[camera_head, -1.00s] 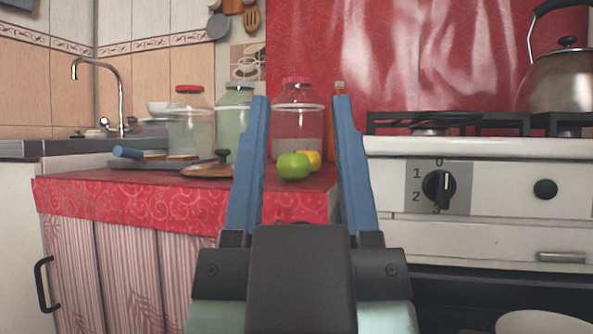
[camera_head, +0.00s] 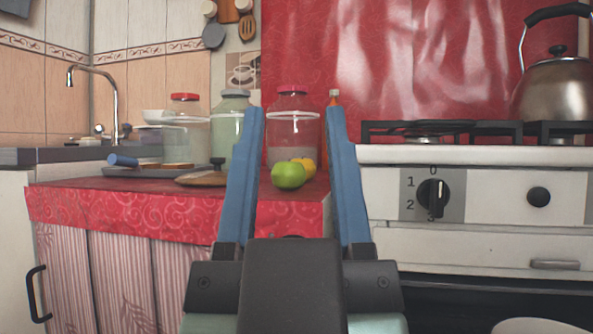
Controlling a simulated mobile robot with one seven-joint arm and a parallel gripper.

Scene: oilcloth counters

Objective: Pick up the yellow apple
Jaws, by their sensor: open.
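The yellow apple (camera_head: 308,166) sits on the red oilcloth counter (camera_head: 190,206), partly hidden behind a green apple (camera_head: 288,175) that stands in front of it and to its left. My gripper (camera_head: 294,112) is open and empty. Its two blue fingers point forward, and both apples show between them in the picture, farther off on the counter. No finger is seen touching either apple.
A jar with a red lid (camera_head: 293,124) stands behind the apples, and a bottle (camera_head: 335,118) is partly hidden by the right finger. The stove (camera_head: 460,205) with a kettle (camera_head: 556,85) is right.

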